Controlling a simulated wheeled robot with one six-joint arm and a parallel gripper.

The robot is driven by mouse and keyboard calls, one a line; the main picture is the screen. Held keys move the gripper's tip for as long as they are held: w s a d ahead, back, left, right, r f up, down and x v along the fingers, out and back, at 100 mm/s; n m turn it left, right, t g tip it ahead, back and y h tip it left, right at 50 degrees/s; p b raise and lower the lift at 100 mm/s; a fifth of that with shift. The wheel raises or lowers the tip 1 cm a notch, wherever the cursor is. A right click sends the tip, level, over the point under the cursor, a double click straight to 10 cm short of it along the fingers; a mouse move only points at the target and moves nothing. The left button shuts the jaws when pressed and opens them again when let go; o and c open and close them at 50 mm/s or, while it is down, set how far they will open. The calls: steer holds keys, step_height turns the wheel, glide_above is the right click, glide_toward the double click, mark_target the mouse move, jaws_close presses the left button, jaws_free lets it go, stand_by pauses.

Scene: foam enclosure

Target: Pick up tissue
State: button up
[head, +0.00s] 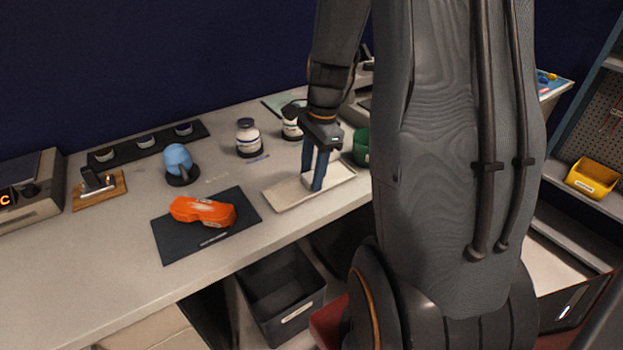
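My gripper (314,184) points down over a shallow cream tray (338,178) on the workbench, with its two blue fingers close to the tray's surface. A small pale patch (307,180), possibly the tissue, shows at the fingertips. It blends with the tray, and the fingers partly hide it. The two fingers look close together from this angle. I cannot tell whether they hold anything or touch the tray.
An orange object (203,211) lies on a dark mat (177,242) left of the tray. Behind stand a white jar (248,140) and a blue rounded item (178,160). A green container (361,147) is close right of the tray. A grey bin (282,295) sits below the bench edge.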

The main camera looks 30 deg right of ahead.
mark_target(312, 176)
steer(key=c, duration=0.7)
steer(key=shift+o, duration=0.2)
step_height(312, 176, up, 10)
steer(key=b, duration=0.1)
steer(key=o, duration=0.4)
steer(key=c, duration=0.4)
steer(key=shift+o, duration=0.2)
